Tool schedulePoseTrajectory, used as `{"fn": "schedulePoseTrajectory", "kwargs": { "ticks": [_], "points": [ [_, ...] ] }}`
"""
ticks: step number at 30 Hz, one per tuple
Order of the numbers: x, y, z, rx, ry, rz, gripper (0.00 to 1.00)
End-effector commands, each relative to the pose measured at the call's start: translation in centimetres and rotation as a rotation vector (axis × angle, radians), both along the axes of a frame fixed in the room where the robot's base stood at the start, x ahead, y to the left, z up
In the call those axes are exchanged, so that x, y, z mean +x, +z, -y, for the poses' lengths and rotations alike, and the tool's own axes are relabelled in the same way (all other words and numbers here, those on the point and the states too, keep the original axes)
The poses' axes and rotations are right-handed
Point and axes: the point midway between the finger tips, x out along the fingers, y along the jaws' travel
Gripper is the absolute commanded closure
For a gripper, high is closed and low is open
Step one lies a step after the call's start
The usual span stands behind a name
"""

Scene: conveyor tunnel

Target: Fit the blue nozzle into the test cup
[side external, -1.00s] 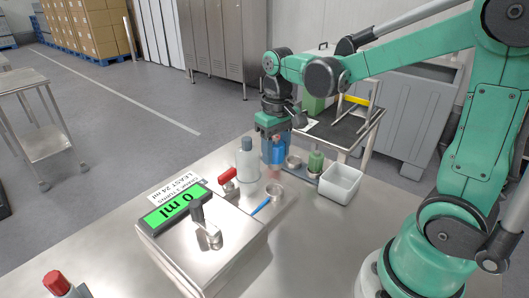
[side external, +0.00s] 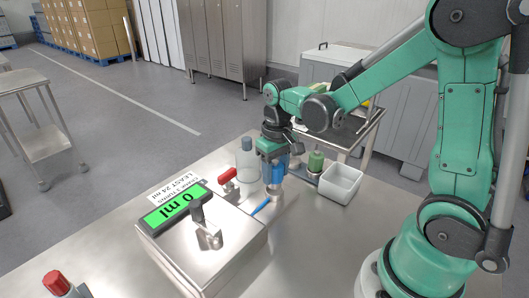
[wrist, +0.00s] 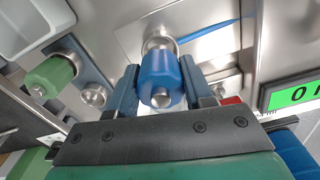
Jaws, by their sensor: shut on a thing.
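The blue nozzle (side external: 278,173) is held between the fingers of my gripper (side external: 273,164), which points down over the steel bench. The nozzle's lower end is at the mouth of the small metal test cup (side external: 274,192). I cannot tell whether the tip is inside the cup or just above it. In the wrist view the blue nozzle (wrist: 158,76) is between both fingers of my gripper (wrist: 161,88), and the cup's metal rim (wrist: 157,43) shows just beyond it, partly hidden by the nozzle.
A green nozzle (side external: 315,161) and a white bin (side external: 340,182) stand right of the gripper. A clear bottle (side external: 246,162) and a red-handled valve (side external: 228,177) are to the left. A metal box with a crank (side external: 207,232) and a display reading 0 ml (side external: 177,206) is in front.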

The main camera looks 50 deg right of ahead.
Motion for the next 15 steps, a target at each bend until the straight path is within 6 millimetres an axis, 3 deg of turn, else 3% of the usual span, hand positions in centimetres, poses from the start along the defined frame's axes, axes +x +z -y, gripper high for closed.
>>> {"fn": "schedulePoseTrajectory", "kwargs": {
  "ticks": [15],
  "points": [
    [0.02, -0.42, 0.00, 0.000, 0.000, 0.000, 1.00]
  ]
}}
